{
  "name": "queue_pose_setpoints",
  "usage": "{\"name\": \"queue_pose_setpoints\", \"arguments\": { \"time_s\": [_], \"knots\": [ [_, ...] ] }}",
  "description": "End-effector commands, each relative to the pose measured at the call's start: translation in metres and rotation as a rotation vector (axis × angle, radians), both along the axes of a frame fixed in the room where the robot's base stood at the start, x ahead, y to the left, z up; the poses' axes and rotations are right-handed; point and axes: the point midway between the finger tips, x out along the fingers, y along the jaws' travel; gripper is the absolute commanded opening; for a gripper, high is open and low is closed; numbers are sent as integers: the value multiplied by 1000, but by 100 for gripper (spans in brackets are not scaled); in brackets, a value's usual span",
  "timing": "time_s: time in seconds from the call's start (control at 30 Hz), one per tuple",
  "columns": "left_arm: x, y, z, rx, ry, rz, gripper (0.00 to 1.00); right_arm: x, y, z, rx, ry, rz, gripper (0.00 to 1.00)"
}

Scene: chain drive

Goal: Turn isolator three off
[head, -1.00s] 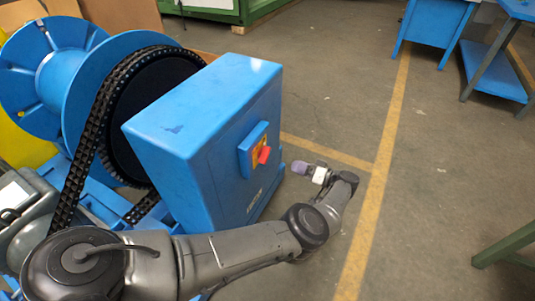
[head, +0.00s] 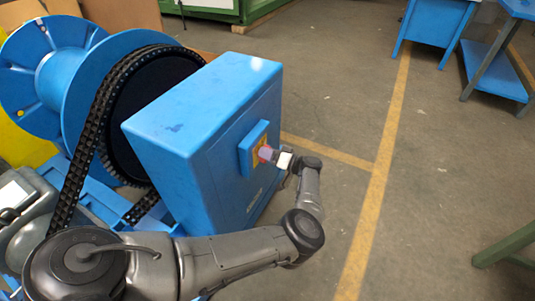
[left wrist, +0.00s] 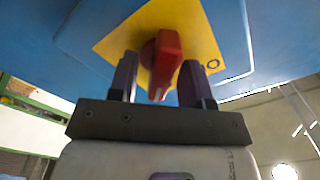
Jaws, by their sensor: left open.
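The isolator is a red rotary handle (left wrist: 165,58) on a yellow plate (left wrist: 115,45), mounted on a blue switch box (head: 247,153) on the side of the blue cabinet (head: 200,110). My left gripper (head: 272,155) is at the handle in the head view and hides most of it. In the left wrist view the open fingers of my left gripper (left wrist: 156,82) stand on either side of the red handle, with a gap visible on the right; contact cannot be told. A letter "O" shows on the plate to the right. My right gripper is not in view.
A black chain (head: 88,140) runs around a large wheel beside the cabinet, with a blue spool (head: 70,70) behind. The floor right of the cabinet is clear, with yellow lines (head: 377,190). Blue tables (head: 435,30) stand far back.

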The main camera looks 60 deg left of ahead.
Motion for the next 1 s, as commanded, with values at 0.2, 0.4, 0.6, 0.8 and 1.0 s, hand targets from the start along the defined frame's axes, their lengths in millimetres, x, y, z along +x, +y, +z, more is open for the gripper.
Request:
{"name": "queue_pose_setpoints", "arguments": {
  "time_s": [0.2,0.4,0.6,0.8,1.0],
  "knots": [
    [0,0,0,0,0,0,45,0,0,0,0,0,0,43],
    [0,0,0,0,0,0,28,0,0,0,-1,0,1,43],
    [0,0,0,0,0,0,9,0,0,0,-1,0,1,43],
    [0,0,0,1,-1,0,0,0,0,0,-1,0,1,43],
    [0,0,1,17,-28,0,0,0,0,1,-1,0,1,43]
  ]
}}
